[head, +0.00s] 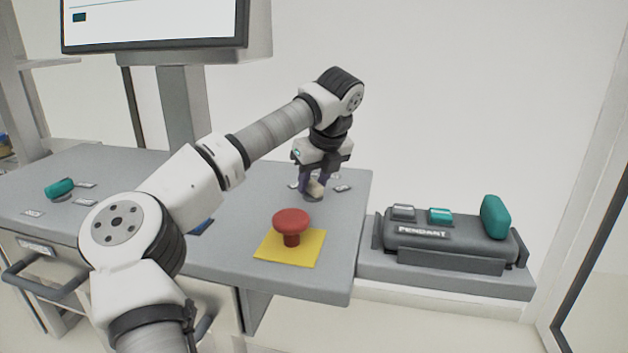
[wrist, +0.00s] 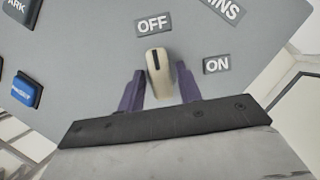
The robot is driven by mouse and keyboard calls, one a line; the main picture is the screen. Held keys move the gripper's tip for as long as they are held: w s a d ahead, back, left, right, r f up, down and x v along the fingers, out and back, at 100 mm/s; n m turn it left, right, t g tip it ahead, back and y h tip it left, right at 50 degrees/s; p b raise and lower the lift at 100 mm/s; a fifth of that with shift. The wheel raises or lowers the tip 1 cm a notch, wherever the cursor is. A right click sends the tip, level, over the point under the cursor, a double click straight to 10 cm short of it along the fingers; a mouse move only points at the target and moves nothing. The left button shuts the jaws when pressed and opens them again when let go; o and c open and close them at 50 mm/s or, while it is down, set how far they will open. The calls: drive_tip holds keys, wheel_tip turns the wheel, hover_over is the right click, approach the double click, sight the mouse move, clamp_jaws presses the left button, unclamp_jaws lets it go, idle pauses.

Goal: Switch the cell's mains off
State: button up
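The mains switch is a beige knob (wrist: 159,76) with a dark pointer line, on the grey console top. In the wrist view its pointer end faces the OFF label (wrist: 153,24); the ON label (wrist: 216,64) is to its right, and a partly cut-off MAINS label (wrist: 222,8) is above. My gripper (wrist: 160,92) has its two purple fingers on either side of the knob, with a small gap showing at each side, so it looks open around it. In the head view my gripper (head: 315,186) points down over the knob, which is partly hidden between the fingers.
A red mushroom button (head: 291,222) on a yellow plate (head: 306,249) stands nearer on the console (head: 335,262). A teal handle (head: 60,188) is at far left. A pendant (head: 450,240) sits in a holder at right. A blue button (wrist: 26,90) shows in the wrist view.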

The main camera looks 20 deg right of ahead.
drive_tip(key=shift+o, duration=0.7)
drive_tip(key=v, duration=1.4)
drive_tip(key=shift+f, duration=0.15)
